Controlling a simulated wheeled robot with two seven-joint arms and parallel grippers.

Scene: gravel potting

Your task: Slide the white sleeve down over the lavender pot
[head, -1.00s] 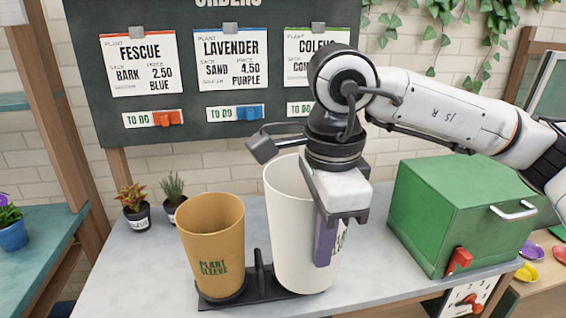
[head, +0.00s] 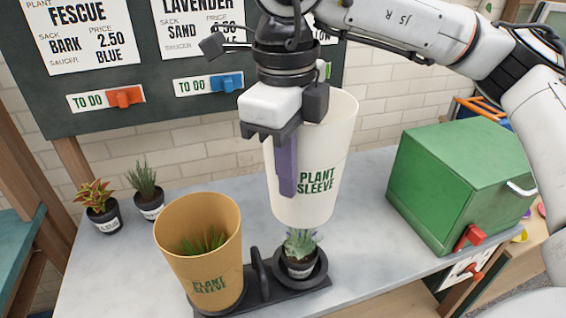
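The white sleeve (head: 335,140), printed "PLANT SLEEVE", is upright and raised over the right seat of the black holder. My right gripper (head: 286,170) is shut on the sleeve's near wall at its upper left; one purple finger shows outside, the other is hidden. Below the sleeve, a dark pot with a pale label (head: 299,268) stands in the right seat. Its grey-green plant, apparently the lavender (head: 301,243), reaches up to the sleeve's bottom rim; its top is hidden. My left gripper is out of view.
A tan sleeve (head: 198,262) around a grassy plant stands in the left seat of the black holder (head: 262,290). Two small potted plants (head: 103,212) (head: 147,191) stand at the back left. A green box (head: 447,190) stands on the right. The order board (head: 190,125) is behind.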

